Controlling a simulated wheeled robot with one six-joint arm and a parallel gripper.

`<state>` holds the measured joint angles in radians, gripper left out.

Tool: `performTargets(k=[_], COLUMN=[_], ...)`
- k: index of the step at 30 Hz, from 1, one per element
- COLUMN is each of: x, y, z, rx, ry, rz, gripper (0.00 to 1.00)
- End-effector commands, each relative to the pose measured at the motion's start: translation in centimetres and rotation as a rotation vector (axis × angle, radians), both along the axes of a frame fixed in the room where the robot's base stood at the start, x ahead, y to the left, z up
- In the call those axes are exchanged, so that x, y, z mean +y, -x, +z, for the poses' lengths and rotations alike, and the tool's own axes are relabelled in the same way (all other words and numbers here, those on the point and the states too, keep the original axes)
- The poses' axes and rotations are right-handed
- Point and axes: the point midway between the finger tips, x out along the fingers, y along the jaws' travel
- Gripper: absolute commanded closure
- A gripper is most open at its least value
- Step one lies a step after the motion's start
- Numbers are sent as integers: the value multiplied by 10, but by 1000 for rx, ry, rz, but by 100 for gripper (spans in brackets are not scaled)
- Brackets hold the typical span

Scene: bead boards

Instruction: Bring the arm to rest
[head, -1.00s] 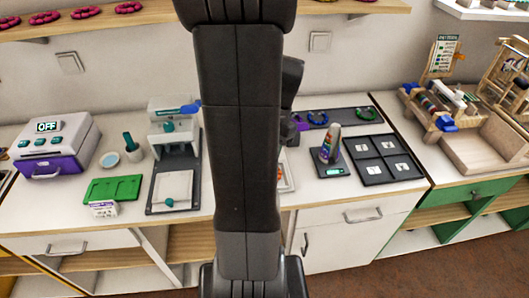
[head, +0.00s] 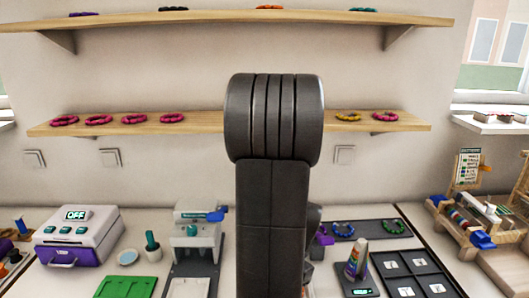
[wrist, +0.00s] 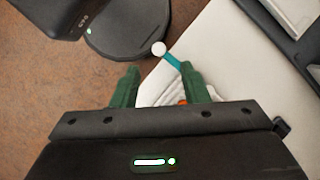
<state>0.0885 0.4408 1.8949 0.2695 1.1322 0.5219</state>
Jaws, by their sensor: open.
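My gripper (wrist: 158,88) shows in the wrist view with its two green fingers apart. It is open, and I see nothing held between the fingers. A small white ball on a teal stem and a white ribbed thing show near the fingers; I cannot tell how far below they are. In the head view my dark arm stands upright in the middle, in front of the counter, and hides the part behind it. My gripper is hidden in the head view.
A grey and purple machine (head: 78,236) reading OFF, a green tray (head: 127,287) and a white press (head: 197,232) stand left of my arm. A black compartment tray (head: 413,274) and a wooden rack (head: 470,222) are at right. Two wall shelves (head: 95,125) hold bead rings.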

Motion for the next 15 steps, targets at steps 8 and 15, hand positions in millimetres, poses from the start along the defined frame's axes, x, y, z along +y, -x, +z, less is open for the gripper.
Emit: performTargets(k=[8, 15], x=[14, 18], y=[15, 20], z=[-47, -65], rx=[5, 2], ry=[0, 1], rz=[2, 0], gripper=[59, 59])
